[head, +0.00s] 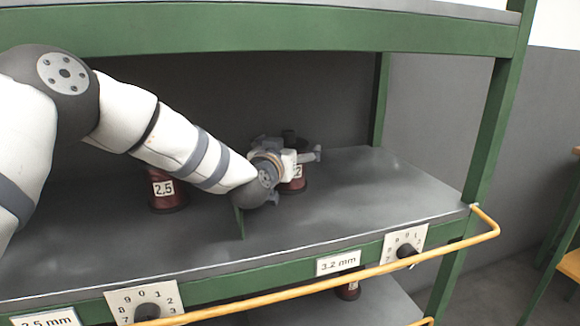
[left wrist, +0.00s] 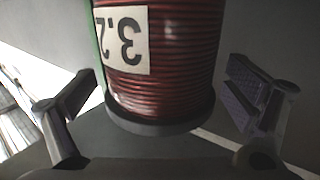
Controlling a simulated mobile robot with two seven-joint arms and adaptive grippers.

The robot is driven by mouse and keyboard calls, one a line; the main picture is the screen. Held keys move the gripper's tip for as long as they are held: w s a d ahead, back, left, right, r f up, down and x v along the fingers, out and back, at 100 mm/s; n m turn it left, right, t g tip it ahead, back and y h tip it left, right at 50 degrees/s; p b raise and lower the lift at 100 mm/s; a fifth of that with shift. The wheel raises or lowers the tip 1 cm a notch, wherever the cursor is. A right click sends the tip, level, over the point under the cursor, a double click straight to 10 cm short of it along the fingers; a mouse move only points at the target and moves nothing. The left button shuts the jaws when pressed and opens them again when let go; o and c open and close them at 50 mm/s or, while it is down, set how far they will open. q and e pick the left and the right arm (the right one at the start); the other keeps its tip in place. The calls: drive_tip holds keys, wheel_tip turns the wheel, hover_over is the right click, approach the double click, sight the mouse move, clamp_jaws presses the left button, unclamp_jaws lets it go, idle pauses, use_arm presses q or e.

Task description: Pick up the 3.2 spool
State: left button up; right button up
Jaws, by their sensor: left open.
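The 3.2 spool (head: 297,185) is a dark red wound coil standing on the grey shelf, partly hidden behind my left gripper (head: 300,157) in the head view. In the left wrist view the spool (left wrist: 178,60) fills the upper middle, with a white label reading 3.2 that appears upside down and a dark rim. My left gripper (left wrist: 165,105) is open, with one finger on each side of the spool and visible gaps between the fingers and the coil. My right gripper is not in view.
A 2.5 spool (head: 168,192) stands left on the same shelf (head: 340,215). A yellow rail (head: 330,275) and green edge with 3.2 mm label (head: 338,263) and dials run along the front. A green upper beam (head: 300,32) crosses above my arm. The shelf's right side is clear.

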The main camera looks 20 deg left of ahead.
use_arm(q)
drive_tip(key=shift+s+r, duration=0.1)
drive_tip(key=shift+r, duration=0.15)
drive_tip(key=c, duration=1.7)
drive_tip(key=shift+r, duration=0.15)
drive_tip(key=shift+c, duration=0.9)
